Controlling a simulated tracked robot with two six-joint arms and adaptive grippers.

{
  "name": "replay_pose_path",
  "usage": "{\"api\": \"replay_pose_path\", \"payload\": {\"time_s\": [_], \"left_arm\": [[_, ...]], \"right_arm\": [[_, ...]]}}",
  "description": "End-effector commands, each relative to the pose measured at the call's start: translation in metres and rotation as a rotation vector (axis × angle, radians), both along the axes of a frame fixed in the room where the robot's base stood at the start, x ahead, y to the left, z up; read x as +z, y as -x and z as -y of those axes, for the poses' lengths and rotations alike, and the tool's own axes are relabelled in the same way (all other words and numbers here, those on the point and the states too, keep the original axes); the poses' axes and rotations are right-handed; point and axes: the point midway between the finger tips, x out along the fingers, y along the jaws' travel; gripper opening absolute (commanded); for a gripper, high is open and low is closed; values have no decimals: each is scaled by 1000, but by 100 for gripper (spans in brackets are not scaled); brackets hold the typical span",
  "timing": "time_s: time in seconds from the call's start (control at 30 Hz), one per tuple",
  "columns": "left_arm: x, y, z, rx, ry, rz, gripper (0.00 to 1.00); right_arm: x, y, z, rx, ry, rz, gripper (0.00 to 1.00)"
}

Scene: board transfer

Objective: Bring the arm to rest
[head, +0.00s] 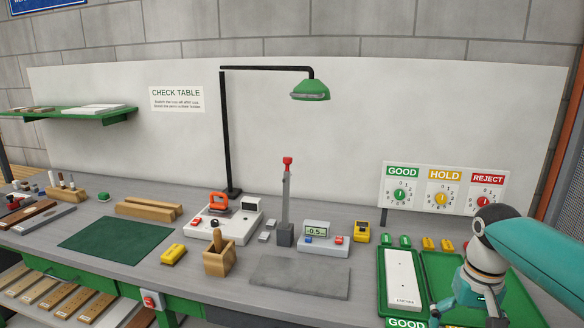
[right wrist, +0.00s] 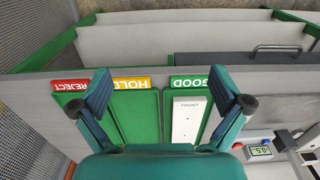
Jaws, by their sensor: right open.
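My right arm comes in from the right in the head view, with its wrist over the trays at the lower right. My right gripper (right wrist: 161,106) is open in the right wrist view, its two fingers wide apart with nothing between them. A white board (head: 403,278) lies in the green GOOD tray (head: 384,302); the board also shows in the right wrist view (right wrist: 187,120), below the fingers and apart from them. My left gripper is not in view.
A sign panel with GOOD, HOLD and REJECT dials (head: 443,187) stands behind the trays. A green lamp (head: 311,90), a gauge stand (head: 286,205), a display unit (head: 322,240) and a wooden cup (head: 219,260) stand on the grey bench. The green mat (head: 117,239) is bare.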

Motion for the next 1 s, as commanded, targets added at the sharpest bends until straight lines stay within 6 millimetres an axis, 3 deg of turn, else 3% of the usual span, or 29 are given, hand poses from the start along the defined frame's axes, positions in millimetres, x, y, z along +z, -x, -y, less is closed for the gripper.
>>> {"api": "replay_pose_path", "payload": {"time_s": [0.07,0.37,0.57,0.67,0.77,0.9,1.0], "left_arm": [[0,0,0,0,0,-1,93],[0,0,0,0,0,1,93],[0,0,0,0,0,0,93],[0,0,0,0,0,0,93],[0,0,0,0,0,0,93],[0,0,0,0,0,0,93],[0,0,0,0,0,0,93]], "right_arm": [[-5,-1,-2,4,-3,-3,100],[-72,-13,-31,73,-58,5,100],[-134,-13,-61,120,-118,14,100],[-176,-6,-81,143,-160,17,100],[-229,14,-108,158,-217,20,100],[-305,67,-151,147,-302,30,100],[-342,111,-172,122,-336,41,100]]}}
